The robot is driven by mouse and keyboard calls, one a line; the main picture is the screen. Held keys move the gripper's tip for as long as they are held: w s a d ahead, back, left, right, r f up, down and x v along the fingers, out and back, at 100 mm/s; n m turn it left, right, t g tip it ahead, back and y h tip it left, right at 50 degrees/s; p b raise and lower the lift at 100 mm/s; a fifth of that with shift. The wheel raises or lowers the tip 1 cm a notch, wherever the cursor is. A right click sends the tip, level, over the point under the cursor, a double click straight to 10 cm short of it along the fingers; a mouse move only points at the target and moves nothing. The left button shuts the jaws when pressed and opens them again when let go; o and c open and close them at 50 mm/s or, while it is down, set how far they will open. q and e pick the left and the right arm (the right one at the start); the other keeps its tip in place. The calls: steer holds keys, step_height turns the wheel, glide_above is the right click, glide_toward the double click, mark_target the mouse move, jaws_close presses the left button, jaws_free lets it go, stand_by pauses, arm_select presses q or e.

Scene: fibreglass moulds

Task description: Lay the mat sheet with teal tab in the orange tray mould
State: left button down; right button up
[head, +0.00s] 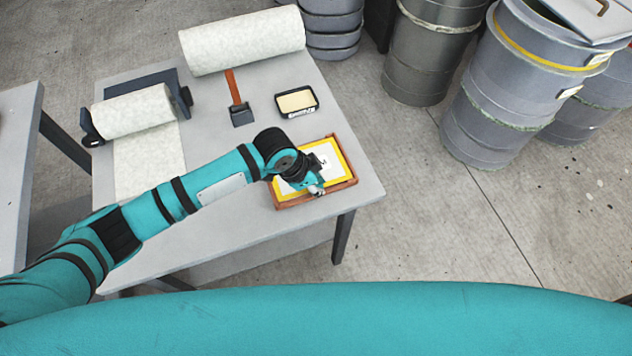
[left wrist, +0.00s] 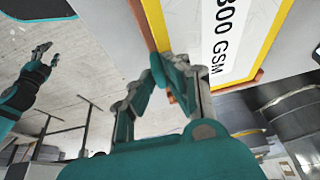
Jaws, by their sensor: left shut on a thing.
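In the head view a shallow orange-brown tray (head: 348,183) with a yellow-bordered white sheet (head: 328,150) in it lies near the table's right front corner. In the left wrist view the sheet reads "300 GSM" (left wrist: 222,40) beside the orange-brown rim (left wrist: 152,22). My left gripper (head: 316,187) is over the tray's front part. Its fingers (left wrist: 165,80) are shut on a small teal piece (left wrist: 157,68) at the rim, which looks like the mat sheet's tab. My right gripper (left wrist: 45,52), in the left wrist view, looks open and empty, away from the table.
Grey drums (head: 515,80) stand beyond. The table's front is clear.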

arm_select(q)
steer(key=shift+f, duration=0.2)
steer(key=shift+r+p, duration=0.1)
steer(key=shift+p, duration=0.2)
stand_by(0.4)
steer(key=c, duration=1.3)
jaws_free()
steer(key=shift+o, duration=0.2)
steer(key=v, duration=1.2)
steer(key=shift+s, duration=0.1)
